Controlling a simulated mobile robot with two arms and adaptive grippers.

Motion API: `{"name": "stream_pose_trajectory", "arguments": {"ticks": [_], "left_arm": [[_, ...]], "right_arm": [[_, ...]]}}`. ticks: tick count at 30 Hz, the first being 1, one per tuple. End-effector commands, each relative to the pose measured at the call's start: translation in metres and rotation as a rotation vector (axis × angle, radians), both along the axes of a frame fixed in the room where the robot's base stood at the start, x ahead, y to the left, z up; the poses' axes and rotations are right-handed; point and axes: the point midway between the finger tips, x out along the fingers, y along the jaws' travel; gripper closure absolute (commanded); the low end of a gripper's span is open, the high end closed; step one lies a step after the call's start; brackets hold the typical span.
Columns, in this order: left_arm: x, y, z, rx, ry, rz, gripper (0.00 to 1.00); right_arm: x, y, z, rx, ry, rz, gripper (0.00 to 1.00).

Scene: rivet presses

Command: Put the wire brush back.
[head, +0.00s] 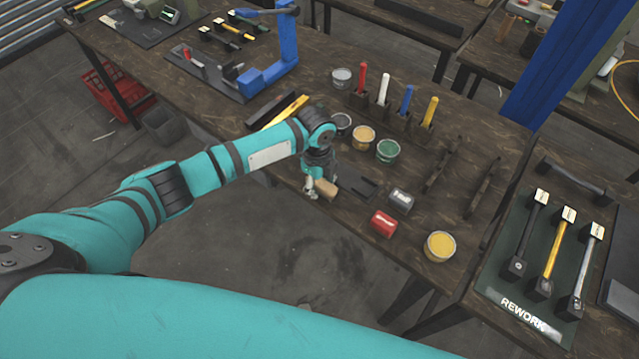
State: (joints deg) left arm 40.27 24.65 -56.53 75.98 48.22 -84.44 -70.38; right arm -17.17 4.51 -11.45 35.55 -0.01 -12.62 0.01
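A tan wooden block-like piece (327,189), which may be the wire brush's handle, shows at the front edge of the dark wooden table. No bristles can be made out. My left gripper (311,187) points down right beside this piece, at its left end. Its fingers are small and partly hidden by the wrist, so I cannot tell whether they hold it. A flat dark holder (358,184) lies on the table just right of the piece. My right gripper is not in view.
Open tins, including a green one (388,151) and a yellow one (440,246), stand near the gripper. A red block (383,223) and a grey block (401,200) lie to the right. Coloured markers stand behind. A blue press (277,62) stands further back.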

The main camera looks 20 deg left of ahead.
Motion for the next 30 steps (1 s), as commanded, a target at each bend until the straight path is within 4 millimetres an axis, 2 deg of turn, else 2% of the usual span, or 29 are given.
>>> {"name": "stream_pose_trajectory", "arguments": {"ticks": [8, 13, 24, 30], "left_arm": [[-0.002, 0.0, -0.001, 0.002, 0.005, -0.001, 0.49], [0.0, 0.0, 0.014, 0.0, -0.001, 0.0, 0.49], [0.002, 0.003, 0.094, -0.001, -0.004, -0.001, 0.49], [0.002, 0.005, 0.121, 0.0, 0.0, 0.001, 0.49]], "right_arm": [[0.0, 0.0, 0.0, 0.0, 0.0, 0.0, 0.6], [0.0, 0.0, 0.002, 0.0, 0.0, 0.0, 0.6], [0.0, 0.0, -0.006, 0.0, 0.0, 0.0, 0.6], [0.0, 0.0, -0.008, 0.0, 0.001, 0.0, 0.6]]}}
